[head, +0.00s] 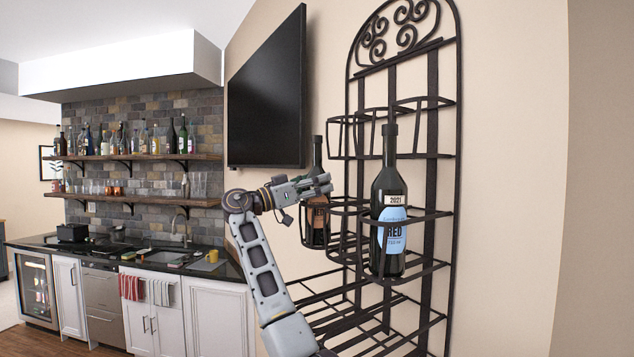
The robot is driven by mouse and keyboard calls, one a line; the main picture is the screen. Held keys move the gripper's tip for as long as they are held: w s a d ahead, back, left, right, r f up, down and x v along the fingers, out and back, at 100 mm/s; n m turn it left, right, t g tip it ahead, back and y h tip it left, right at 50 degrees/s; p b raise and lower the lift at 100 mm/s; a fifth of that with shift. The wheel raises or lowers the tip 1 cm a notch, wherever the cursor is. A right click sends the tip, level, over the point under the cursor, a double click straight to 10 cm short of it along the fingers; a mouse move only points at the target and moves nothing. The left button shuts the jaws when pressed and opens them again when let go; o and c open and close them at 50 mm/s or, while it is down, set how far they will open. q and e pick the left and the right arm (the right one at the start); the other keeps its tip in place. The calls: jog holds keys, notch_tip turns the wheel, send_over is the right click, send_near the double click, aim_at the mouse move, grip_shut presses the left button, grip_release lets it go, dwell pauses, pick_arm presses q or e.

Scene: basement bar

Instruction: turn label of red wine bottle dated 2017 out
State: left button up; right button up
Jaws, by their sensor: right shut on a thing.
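A dark wine bottle (317,233) with a brownish-orange label stands upright at the left side of the black metal wine rack (432,165). My right gripper (322,186) is shut on this bottle just below its neck and covers part of its upper body. The date on its label is hidden or too small to read. A second dark bottle (390,185) stands upright in a rack ring to the right. It has a light-blue label facing out that reads RED, with 2021 above it. My left gripper is not in view.
The rack is against a beige wall, with empty rings above the bottles and empty bars below. A black television (268,95) hangs to the left. Further back are a counter with a sink (163,256) and shelves (140,157) of bottles and glasses.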

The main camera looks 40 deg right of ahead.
jog(key=shift+s+a+r+m+g, duration=0.1)
jog(key=shift+r+m+g, duration=0.2)
jog(key=shift+g, duration=0.15)
jog(key=shift+a+r+m+g, duration=0.15)
jog(key=shift+m+g, duration=0.15)
jog(key=shift+g, duration=0.15)
jog(key=o, duration=0.9)
jog(key=shift+c, duration=0.2)
jog(key=shift+d, duration=0.1)
